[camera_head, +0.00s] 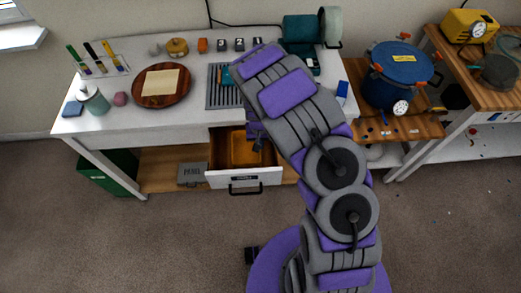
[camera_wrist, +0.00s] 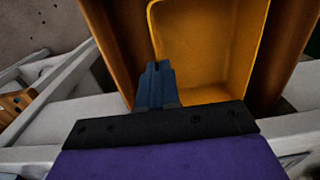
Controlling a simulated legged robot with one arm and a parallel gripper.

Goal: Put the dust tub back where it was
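The dust tub appears to be the yellow-orange open tub (camera_head: 246,150) in the pulled-out drawer (camera_head: 216,180) under the white bench. In the wrist view the tub (camera_wrist: 205,50) looks empty, with the brown drawer walls around it. My gripper (camera_wrist: 159,68) has its blue fingers close together at the tub's near left wall, with the rim running in between the fingertips. It looks shut on that wall. In the head view my arm hides most of the gripper and the drawer's right part. Whether the tub rests on the drawer floor cannot be told.
The white bench (camera_head: 140,48) carries a wooden round board (camera_head: 141,98), a tube rack (camera_head: 105,68), and several small items. A blue pot (camera_head: 396,62) with a gauge stands right on a wooden-topped table. A grey panel (camera_head: 192,174) lies on the lower shelf. The floor in front is clear.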

